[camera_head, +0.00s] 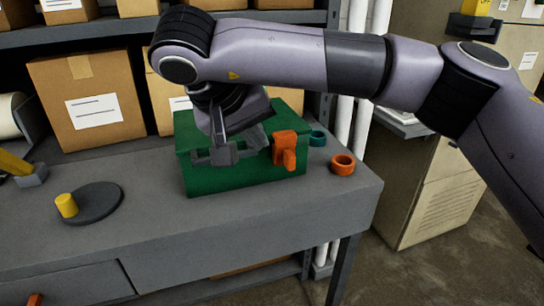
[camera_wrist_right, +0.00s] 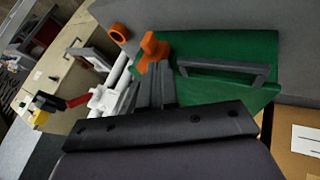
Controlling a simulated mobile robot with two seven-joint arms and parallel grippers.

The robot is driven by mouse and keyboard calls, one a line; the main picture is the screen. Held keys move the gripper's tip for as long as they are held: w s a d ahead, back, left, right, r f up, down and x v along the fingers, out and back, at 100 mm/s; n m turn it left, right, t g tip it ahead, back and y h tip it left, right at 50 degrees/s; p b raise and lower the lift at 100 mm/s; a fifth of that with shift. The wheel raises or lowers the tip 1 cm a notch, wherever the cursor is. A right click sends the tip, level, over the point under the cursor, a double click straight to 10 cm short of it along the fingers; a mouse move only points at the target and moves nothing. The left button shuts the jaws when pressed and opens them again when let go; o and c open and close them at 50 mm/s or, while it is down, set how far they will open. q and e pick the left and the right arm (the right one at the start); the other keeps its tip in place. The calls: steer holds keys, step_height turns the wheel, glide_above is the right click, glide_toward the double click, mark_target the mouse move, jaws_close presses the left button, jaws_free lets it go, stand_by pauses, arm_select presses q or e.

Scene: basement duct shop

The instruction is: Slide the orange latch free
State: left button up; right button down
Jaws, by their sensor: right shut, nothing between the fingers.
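The orange latch (camera_head: 285,150) sits at the right end of the front of a green box (camera_head: 200,180) on the grey workbench. It also shows in the right wrist view (camera_wrist_right: 153,47), at the edge of the green lid (camera_wrist_right: 205,48). A grey bar handle (camera_head: 222,157) lies along the box front, left of the latch; it also shows in the wrist view (camera_wrist_right: 225,70). My right gripper (camera_head: 262,139) is shut and empty, its fingertips (camera_wrist_right: 156,68) close beside the latch. Whether they touch it I cannot tell. My left gripper is not in view.
An orange ring (camera_head: 342,165) and a teal ring (camera_head: 318,138) lie right of the box on the workbench (camera_head: 230,226). A dark disc (camera_head: 97,204) with a yellow peg (camera_head: 66,205) lies at left. Cardboard boxes (camera_head: 88,100) stand behind. The bench front is clear.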

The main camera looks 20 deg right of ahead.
mark_target(287, 152)
steer(key=shift+d, duration=0.1)
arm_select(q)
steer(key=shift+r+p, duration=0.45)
arm_select(e)
steer(key=x, duration=1)
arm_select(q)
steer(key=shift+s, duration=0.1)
arm_select(e)
steer(key=shift+w, duration=0.1)
